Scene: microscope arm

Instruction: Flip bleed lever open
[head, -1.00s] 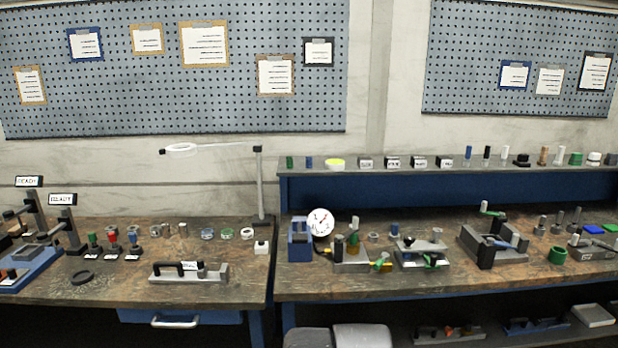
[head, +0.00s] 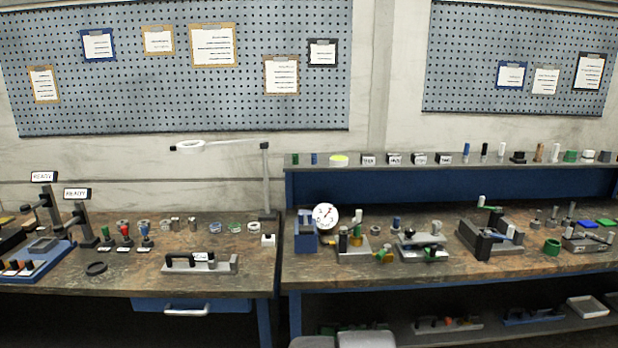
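A round white dial gauge (head: 325,216) with a red needle stands beside a blue block (head: 305,236) at the left end of the right-hand bench. Just right of it is a grey fixture (head: 353,250) with upright dark and green parts. A small yellow and green handle-like part (head: 383,255) sits at its right side. The bleed lever is too small to identify for certain, and I cannot tell its position. My gripper is not in view.
Right-hand bench (head: 460,278) also holds a grey clamp fixture (head: 490,238) and a green ring (head: 552,247). Left-hand bench (head: 130,280) carries a lamp stand (head: 266,180) and a grey base with a black handle (head: 215,265). A lower shelf holds trays (head: 587,307).

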